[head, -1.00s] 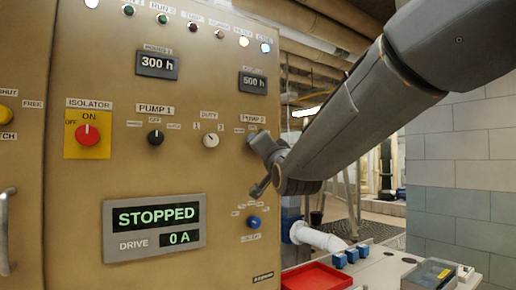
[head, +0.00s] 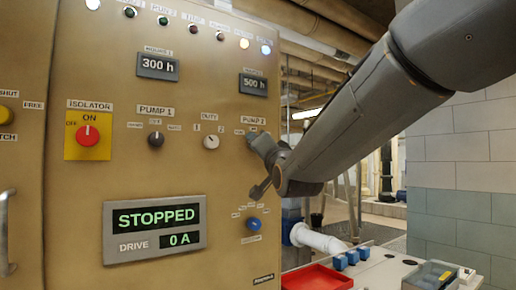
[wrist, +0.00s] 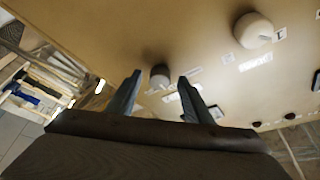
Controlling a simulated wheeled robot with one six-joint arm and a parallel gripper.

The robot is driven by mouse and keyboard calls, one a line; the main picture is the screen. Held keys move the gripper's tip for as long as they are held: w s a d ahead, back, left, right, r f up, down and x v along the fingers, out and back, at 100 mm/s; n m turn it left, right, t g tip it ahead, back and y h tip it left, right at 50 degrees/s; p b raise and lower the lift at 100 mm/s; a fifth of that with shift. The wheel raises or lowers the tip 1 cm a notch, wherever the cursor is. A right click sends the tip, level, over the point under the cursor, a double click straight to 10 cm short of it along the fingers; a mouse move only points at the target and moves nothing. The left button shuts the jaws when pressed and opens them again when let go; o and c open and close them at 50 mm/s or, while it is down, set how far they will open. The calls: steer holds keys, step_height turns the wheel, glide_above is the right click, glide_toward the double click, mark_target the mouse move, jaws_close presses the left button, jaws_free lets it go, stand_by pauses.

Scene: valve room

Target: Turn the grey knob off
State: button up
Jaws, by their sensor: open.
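The grey knob (wrist: 160,74) is on the tan panel, under the PUMP 2 label (head: 254,121) in the head view, where my gripper largely covers it. In the wrist view it appears dark grey and lies between the two open fingers of my gripper (wrist: 160,79). In the head view my gripper (head: 262,147) is close to the panel at the knob. I cannot tell whether the fingers touch the knob. The exact direction of its pointer is not clear.
The ivory DUTY knob (head: 210,142) is left of my gripper, and the black PUMP 1 knob (head: 156,138) is further left. A blue knob (head: 253,223) is just below. A red tray (head: 318,278) lies on the bench at lower right. The display (head: 155,228) reads STOPPED.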

steer(key=b+v, duration=0.2)
steer(key=v, duration=0.5)
steer(key=shift+s, duration=0.2)
